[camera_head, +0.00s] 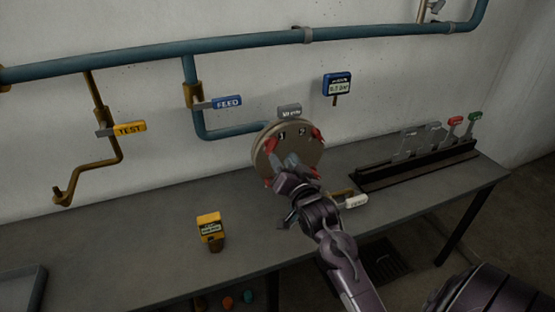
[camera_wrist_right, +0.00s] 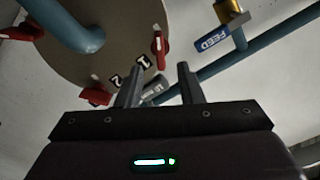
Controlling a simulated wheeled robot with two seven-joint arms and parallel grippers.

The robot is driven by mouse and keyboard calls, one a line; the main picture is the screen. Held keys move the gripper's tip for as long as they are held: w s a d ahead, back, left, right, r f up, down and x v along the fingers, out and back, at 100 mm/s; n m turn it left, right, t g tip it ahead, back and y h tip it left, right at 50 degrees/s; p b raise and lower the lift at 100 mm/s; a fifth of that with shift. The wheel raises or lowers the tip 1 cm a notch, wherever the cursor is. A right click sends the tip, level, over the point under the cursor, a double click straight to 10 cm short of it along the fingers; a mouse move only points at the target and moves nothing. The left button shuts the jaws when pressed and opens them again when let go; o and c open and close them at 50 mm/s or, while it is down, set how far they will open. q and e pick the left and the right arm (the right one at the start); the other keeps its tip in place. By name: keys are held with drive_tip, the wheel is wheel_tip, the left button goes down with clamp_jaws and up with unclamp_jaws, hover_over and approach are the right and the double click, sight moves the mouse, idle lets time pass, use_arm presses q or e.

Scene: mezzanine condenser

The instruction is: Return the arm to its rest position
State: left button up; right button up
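My right arm (camera_head: 335,245) reaches up from the lower right of the head view. Its gripper (camera_head: 288,163) is in front of the lower part of a round beige disc (camera_head: 300,150) with red clamps around its rim. In the wrist view the two fingers (camera_wrist_right: 160,88) stand apart with nothing visibly held between them, and the disc (camera_wrist_right: 110,60) is beyond them, with marks 1 and 2, red clamps and a blue pipe at its middle. I cannot tell whether the gripper touches the disc. My left gripper is not in view.
The disc stands by a grey bench (camera_head: 130,245). A yellow block (camera_head: 209,227) and a white-tagged handle (camera_head: 352,201) lie near the arm. A black rack with tagged levers (camera_head: 420,165) is at right. TEST (camera_head: 128,128) and FEED (camera_head: 220,102) valves hang on wall pipes (camera_head: 240,40).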

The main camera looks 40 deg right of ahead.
drive_tip(key=shift+v, duration=0.9)
